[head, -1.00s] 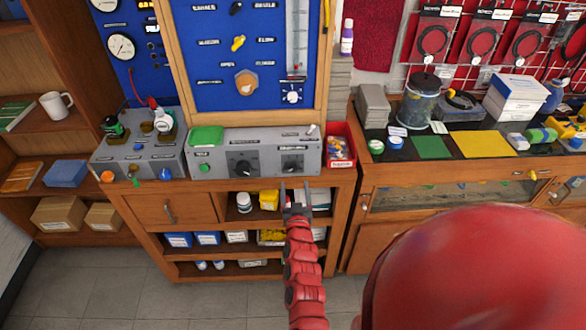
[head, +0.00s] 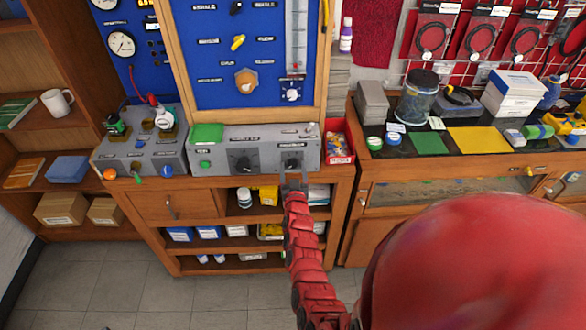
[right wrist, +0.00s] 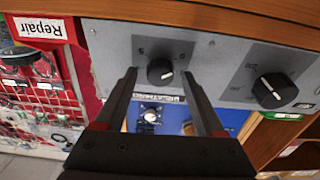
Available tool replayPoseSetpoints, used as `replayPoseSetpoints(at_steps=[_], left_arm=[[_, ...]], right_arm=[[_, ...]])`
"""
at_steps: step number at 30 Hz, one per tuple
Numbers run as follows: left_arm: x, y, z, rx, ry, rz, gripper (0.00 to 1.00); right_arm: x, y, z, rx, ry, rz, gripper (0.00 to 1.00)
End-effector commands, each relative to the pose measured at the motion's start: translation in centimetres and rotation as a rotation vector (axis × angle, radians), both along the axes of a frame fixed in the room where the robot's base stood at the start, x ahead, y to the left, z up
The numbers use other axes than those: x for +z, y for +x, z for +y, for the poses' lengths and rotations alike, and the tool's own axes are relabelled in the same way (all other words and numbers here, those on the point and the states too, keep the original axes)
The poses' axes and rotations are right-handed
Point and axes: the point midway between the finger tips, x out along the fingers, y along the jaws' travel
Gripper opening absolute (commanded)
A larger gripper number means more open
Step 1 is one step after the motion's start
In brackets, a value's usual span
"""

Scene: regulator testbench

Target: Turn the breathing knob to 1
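A grey control box (head: 222,163) on the wooden bench carries two black knobs. The right knob (head: 292,163), apparently the breathing knob, has a label that I cannot read surely. In the right wrist view this small black knob (right wrist: 160,72) has a white pointer mark and lies between my fingertips. My right gripper (head: 292,183) is open in front of it; its fingers (right wrist: 160,74) stand on either side. I cannot tell whether they touch the knob. The larger left knob (head: 243,163) also shows in the right wrist view (right wrist: 275,90). My left gripper is not in view.
A red bin (head: 340,158) stands right of the box, and a green pad (head: 206,133) lies on its top left. A second grey box (head: 140,150) is on the left. A blue panel (head: 215,72) rises behind. Open shelves are below.

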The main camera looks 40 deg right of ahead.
Motion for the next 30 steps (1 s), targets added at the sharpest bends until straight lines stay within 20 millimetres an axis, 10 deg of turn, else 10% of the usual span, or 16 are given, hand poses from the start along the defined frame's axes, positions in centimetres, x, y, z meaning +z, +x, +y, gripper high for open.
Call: replayPoseSetpoints(at_steps=[11,30], left_arm=[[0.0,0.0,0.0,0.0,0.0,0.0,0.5],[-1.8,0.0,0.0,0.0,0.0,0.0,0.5]], right_arm=[[0.0,0.0,0.0,0.0,0.0,0.0,0.0],[-0.2,-0.1,-0.1,-0.045,0.17,-0.108,0.0]])
